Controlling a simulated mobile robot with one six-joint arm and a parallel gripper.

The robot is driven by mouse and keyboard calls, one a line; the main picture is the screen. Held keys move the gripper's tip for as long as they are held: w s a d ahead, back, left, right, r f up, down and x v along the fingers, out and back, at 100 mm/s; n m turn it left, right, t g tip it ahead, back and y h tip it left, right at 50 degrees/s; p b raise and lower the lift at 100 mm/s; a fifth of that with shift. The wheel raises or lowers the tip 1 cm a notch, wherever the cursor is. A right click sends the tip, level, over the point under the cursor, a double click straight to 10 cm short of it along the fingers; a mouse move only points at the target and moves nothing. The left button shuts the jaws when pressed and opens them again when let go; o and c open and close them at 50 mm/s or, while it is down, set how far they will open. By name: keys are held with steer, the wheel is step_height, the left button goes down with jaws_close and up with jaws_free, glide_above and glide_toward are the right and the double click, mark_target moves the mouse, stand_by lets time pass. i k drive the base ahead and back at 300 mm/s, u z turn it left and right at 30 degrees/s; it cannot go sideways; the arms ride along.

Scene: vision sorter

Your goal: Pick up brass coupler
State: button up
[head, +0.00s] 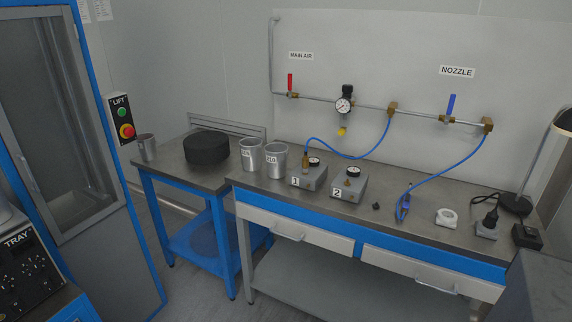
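A blue hose (350,155) hangs from the pipe on the wall panel and ends in a small brass coupler (305,166) at the grey box marked 1 (310,180). My gripper is not in view.
The bench (400,225) also carries two metal cups, a small dark piece (376,206), a blue nozzle (403,207) on a second hose, a white ring-shaped item (446,217) and a lamp. A side table (175,165) holds a black cylinder (206,148).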

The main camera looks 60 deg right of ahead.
mark_target(305, 162)
steer(key=u, duration=0.25)
steer(key=i, duration=0.55)
steer(key=z, duration=4.3)
steer(key=i, duration=0.1)
steer(key=u, duration=2.65)
steer(key=k, duration=0.25)
steer(key=z, duration=1.1)
